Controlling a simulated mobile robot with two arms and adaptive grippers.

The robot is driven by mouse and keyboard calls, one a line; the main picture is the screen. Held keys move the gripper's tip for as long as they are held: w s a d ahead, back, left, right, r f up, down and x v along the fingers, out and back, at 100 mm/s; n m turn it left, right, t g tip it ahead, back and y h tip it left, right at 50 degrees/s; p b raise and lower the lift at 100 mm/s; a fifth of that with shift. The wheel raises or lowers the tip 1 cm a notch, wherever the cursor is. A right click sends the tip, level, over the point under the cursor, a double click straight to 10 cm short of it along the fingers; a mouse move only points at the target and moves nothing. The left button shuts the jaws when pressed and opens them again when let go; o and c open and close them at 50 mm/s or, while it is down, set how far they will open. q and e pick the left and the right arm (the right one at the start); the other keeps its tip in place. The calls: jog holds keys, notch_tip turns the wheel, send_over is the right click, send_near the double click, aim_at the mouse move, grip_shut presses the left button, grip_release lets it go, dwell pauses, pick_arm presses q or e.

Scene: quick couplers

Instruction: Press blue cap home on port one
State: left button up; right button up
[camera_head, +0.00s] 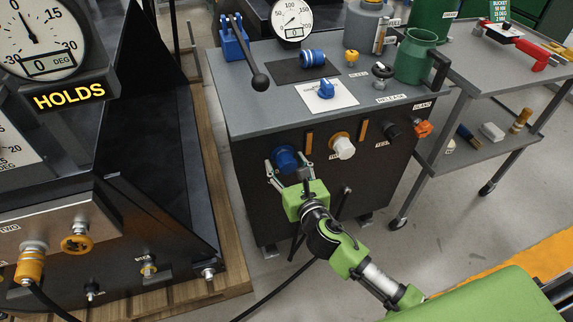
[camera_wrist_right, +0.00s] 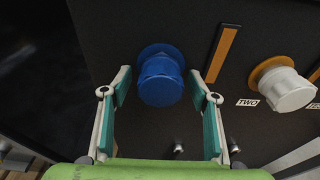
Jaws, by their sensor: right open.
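The blue cap (camera_head: 286,160) is on the dark front panel of the grey-topped cabinet, at its left port. It also shows in the right wrist view (camera_wrist_right: 161,82), with a blue flange behind it against the panel. My right gripper (camera_head: 289,168) is open, its fingers to the left and right of the blue cap. In the wrist view there is a gap between each finger and the cap. I cannot tell whether the cap is fully seated. My left gripper is not in view.
A white cap (camera_head: 342,147) on an orange ring sits right of the blue cap, at the port labelled TWO. An orange strip (camera_wrist_right: 223,53) stands between them. A lever with a black knob (camera_head: 260,82) overhangs the cabinet top. A dark machine (camera_head: 150,190) stands at left.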

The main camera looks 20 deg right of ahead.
aim_at(289, 171)
jog(key=c, duration=1.3)
jog(key=shift+s, duration=1)
jog(key=shift+s+d+p, duration=0.1)
jog(key=shift+s+p, duration=0.25)
jog(key=shift+s, duration=0.8)
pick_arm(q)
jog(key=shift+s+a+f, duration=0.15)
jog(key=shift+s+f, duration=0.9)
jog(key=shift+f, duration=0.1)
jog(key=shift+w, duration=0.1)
